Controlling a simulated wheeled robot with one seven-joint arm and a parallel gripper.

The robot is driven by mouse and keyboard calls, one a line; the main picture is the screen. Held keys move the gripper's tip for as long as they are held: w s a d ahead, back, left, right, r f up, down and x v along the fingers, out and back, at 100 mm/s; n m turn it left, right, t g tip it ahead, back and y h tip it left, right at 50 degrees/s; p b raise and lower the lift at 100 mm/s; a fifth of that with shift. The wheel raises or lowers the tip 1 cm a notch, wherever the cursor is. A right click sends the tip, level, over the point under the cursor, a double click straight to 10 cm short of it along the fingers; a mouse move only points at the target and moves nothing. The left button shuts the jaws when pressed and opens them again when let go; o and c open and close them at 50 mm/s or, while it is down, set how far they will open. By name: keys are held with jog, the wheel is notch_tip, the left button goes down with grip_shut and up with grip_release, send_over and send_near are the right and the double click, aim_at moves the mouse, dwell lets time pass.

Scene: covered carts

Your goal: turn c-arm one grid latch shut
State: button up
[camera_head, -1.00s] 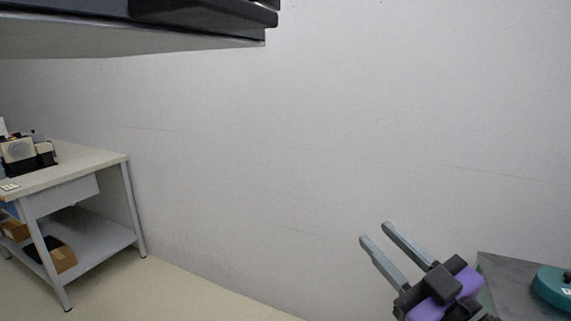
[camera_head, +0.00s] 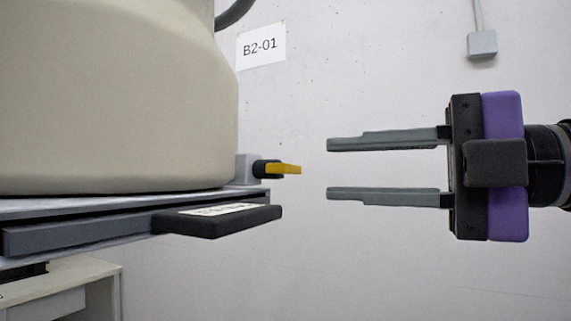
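The latch (camera_head: 283,169) is a small yellow lever on a black stem, fixed to a grey block (camera_head: 246,168) at the right edge of the machine. The lever points right, toward my gripper. My gripper (camera_head: 330,168) is at the right, level with the lever. Its two grey fingers are spread apart with nothing between them. The fingertips are a short way right of the lever's end in the picture and do not appear to touch it. A label reading B2-01 (camera_head: 261,46) is on the wall behind.
A large beige cover (camera_head: 115,100) stands on a grey deck at the left. A black bumper-like part (camera_head: 218,219) juts out below the latch. A workbench (camera_head: 75,289) is at lower left. A grey wall box (camera_head: 482,44) hangs at upper right.

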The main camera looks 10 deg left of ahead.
aim_at(294, 170)
jog(key=p+x, duration=0.2)
jog(key=x, duration=0.5)
jog(key=shift+w+a, duration=0.1)
jog(key=shift+a, duration=0.15)
jog(key=shift+c, duration=0.4)
grip_shut()
